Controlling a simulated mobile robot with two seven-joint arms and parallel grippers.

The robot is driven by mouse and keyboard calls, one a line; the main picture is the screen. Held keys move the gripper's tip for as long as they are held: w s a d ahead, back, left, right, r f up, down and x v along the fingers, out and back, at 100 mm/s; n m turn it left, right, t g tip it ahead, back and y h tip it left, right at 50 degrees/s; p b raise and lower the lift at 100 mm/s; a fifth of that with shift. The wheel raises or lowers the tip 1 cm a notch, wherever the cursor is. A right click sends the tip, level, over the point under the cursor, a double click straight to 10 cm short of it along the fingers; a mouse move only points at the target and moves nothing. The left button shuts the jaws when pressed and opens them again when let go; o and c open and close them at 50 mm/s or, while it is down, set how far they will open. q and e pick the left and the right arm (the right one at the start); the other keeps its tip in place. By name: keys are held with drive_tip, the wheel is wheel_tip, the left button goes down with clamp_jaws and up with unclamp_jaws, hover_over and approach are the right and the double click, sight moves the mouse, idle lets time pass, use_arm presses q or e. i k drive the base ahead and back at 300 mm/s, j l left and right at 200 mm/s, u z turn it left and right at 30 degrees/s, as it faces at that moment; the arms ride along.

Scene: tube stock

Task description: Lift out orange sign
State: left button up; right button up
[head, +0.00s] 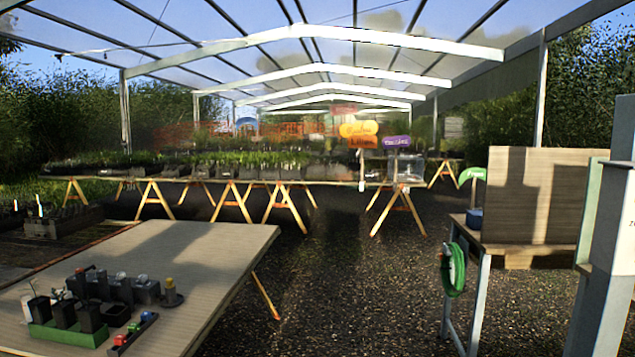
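An orange sign (358,130) stands far off, near the right end of the long plant tables. It has a yellow-orange, cloud-like upper part and a deeper orange rectangle below it. A pale post (362,172) shows under it, in front of the table edge. Its lettering is too small to read. A purple sign (397,142) stands just to its right. What holds the orange sign at its base cannot be made out. Neither of my grippers is in view.
A near table (200,240) at left carries dark pots (118,288) and a green tray (66,335). A bench with a cardboard-coloured panel (535,195) and green hose (453,270) stands right. Between them the gravel floor (345,270) is clear toward the trestle tables (260,180).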

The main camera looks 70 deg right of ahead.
sight(355, 141)
drive_tip(key=i+l+z, duration=0.15)
drive_tip(key=l+z, duration=0.3)
drive_tip(key=l, duration=0.15)
drive_tip(key=i+l+z, duration=0.25)
drive_tip(key=l+z, duration=0.25)
drive_tip(key=i+l+z, duration=0.3)
drive_tip(key=l+z, duration=0.15)
drive_tip(key=l, duration=0.15)
drive_tip(key=i+l+z, duration=0.6)
drive_tip(key=i+z, duration=0.2)
drive_tip(key=z, duration=0.15)
drive_tip(key=i+z, duration=0.25)
drive_tip(key=i, duration=0.85)
drive_tip(key=i+l+u, duration=0.1)
drive_tip(key=i, duration=1.1)
drive_tip(key=i+j+z, duration=0.1)
drive_tip(key=i+z, duration=0.15)
drive_tip(key=i, duration=0.95)
drive_tip(key=i+z, duration=0.3)
drive_tip(key=i, duration=0.2)
drive_tip(key=i+j+z, duration=0.1)
drive_tip(key=i+z, duration=0.2)
drive_tip(key=i, duration=0.25)
